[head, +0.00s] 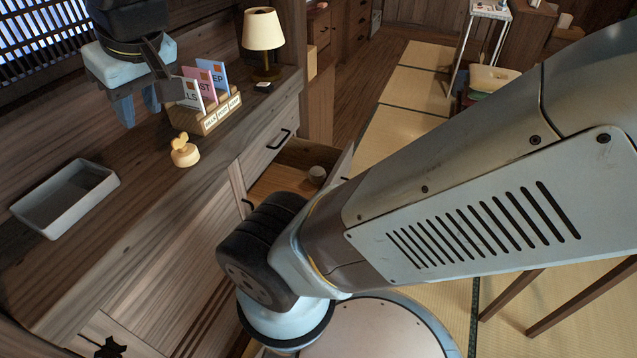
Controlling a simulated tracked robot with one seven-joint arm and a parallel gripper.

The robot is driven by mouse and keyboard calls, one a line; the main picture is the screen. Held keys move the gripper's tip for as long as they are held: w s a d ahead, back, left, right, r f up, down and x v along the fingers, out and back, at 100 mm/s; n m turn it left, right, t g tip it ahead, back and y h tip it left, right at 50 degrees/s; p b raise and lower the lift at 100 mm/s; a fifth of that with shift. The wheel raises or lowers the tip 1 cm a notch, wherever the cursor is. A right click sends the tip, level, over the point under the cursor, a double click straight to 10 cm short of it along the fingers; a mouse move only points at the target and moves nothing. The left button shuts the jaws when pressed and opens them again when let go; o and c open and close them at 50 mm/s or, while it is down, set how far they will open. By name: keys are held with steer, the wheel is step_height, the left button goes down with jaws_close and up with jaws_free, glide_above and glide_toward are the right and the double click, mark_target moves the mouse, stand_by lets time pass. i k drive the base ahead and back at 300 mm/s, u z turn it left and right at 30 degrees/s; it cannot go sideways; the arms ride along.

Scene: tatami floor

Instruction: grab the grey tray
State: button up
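The grey tray (82,212) is a shallow, rectangular, open box on the wooden counter at the left of the head view. It looks empty and lies flat. My gripper (135,108) is at the upper left, pointing down above the back of the counter. It is up and to the right of the tray in the picture and apart from it. Its fingers overlap in this view, so their opening is unclear. I see nothing held between them.
Right of the tray on the counter (150,220) are a small yellowish figure (185,155), a wooden card sorter (222,117) with cards, and a lamp (263,30). Tatami (400,130) lies beyond.

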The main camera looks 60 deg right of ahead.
mark_target(53, 208)
steer(key=z, duration=0.05)
steer(key=k, duration=1.05)
steer(key=z, duration=1.3)
steer(key=i, duration=1.1)
steer(key=u, duration=2.1)
